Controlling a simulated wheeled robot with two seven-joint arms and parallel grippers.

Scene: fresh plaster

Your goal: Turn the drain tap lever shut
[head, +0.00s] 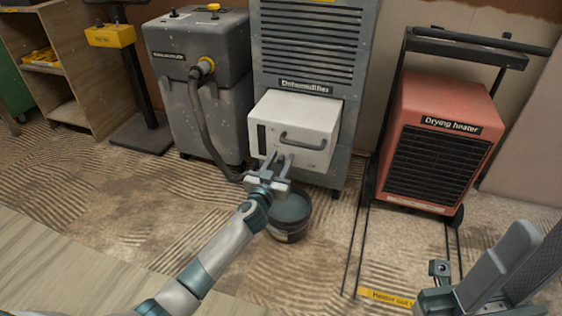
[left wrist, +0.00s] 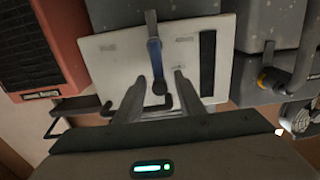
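The drain tap lever shows in the left wrist view as a blue lever (left wrist: 153,50) on the front of the pale tank box. It runs nearly straight up the picture, with a round dark end at the bottom. My left gripper (left wrist: 160,76) is open, one finger on each side of the lever's lower end. I cannot tell if either finger touches it. In the head view my left gripper (head: 279,158) is at the lower front of the white tank box (head: 318,122) of the dehumidifier (head: 305,45), and the lever is hidden there.
A dark bucket (head: 290,216) stands on the floor below the tank, close under my left wrist. A red drying heater (head: 440,110) stands to the right, a grey hosed machine (head: 200,75) to the left. Ridged, dusty floor lies open in front.

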